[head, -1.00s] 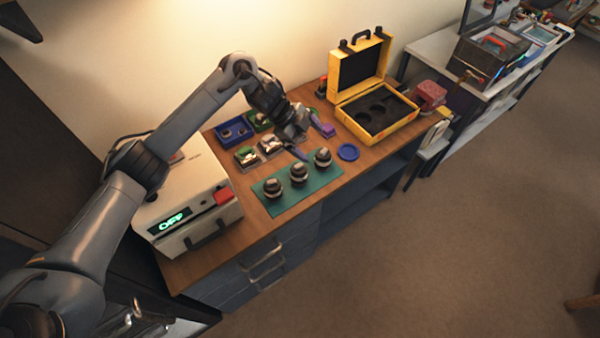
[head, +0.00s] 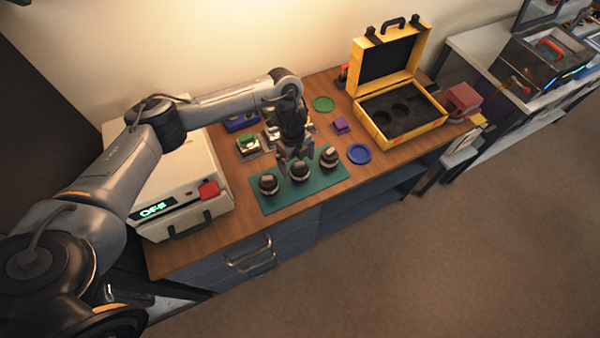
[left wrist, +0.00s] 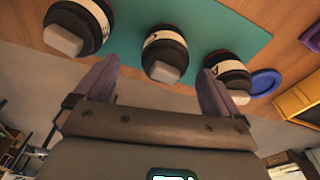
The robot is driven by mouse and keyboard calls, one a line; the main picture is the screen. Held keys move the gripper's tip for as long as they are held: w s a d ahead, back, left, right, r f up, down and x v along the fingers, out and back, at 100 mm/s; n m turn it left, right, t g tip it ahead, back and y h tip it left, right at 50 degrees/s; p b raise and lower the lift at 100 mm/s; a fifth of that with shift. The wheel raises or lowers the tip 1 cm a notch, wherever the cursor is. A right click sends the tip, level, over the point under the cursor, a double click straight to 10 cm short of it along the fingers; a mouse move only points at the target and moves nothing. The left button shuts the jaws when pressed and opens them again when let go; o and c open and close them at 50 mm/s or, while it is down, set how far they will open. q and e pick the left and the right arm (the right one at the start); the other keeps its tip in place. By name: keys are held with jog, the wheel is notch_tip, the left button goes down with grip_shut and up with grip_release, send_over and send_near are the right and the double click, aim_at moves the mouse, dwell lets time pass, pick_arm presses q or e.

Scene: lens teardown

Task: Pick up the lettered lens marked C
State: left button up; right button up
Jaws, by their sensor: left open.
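Three dark lenses with pale bands and light grey tops stand in a row on a teal mat (head: 283,198): a left lens (head: 268,184), a middle lens (head: 299,172) and a right lens (head: 329,158). The left wrist view also shows the left lens (left wrist: 78,28), middle lens (left wrist: 165,55) and right lens (left wrist: 228,75). Their bands carry dark marks; I cannot read which is C. My left gripper (head: 296,163) points down, open and empty, close above or behind the middle lens. In the left wrist view, the middle lens appears between its purple fingers. My right gripper is not in view.
A white machine (head: 175,205) reading OFF stands left. An open yellow case (head: 397,138) with round recesses stands back right. Small trays (head: 248,146) sit behind the mat.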

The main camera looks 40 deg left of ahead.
aim_at(300, 169)
pick_arm(q)
jog(key=shift+w+d+f, duration=0.15)
jog(key=shift+d+f, duration=0.05)
jog(key=shift+f, duration=1.15)
jog(key=shift+w+d+f, duration=0.1)
jog(key=shift+d+f, duration=0.05)
jog(key=shift+f, duration=1.2)
jog(key=c, duration=0.9)
jog(key=shift+c, duration=0.8)
jog(key=shift+r, duration=0.15)
